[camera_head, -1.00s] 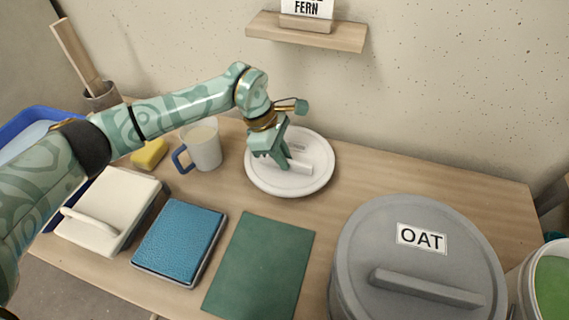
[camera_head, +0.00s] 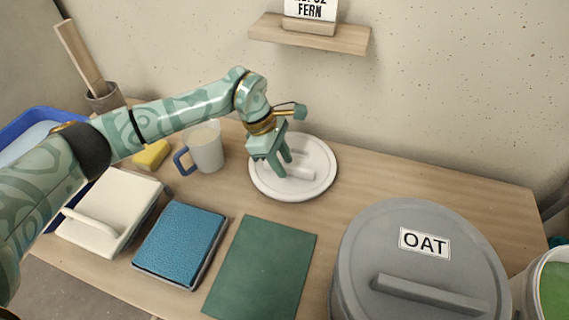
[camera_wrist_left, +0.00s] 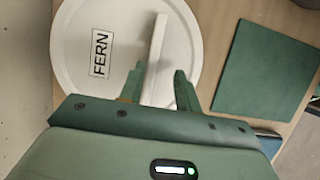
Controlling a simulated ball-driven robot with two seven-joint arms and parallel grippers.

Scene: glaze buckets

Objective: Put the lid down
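A round white lid (camera_head: 320,170) with a raised bar handle (camera_head: 300,172) lies flat on the wooden table near the wall. In the left wrist view the lid (camera_wrist_left: 80,25) carries a FERN label (camera_wrist_left: 101,53). My left gripper (camera_head: 284,169) is over the lid with its fingers spread. In the left wrist view the left gripper (camera_wrist_left: 159,72) has one finger on each side of the handle (camera_wrist_left: 158,35), with a clear gap on the right side. My right gripper is not in view.
A mug (camera_head: 207,147) and a yellow sponge (camera_head: 151,154) stand left of the lid. A grey OAT bucket (camera_head: 425,215) stands front right. A shelf (camera_head: 310,34) is above.

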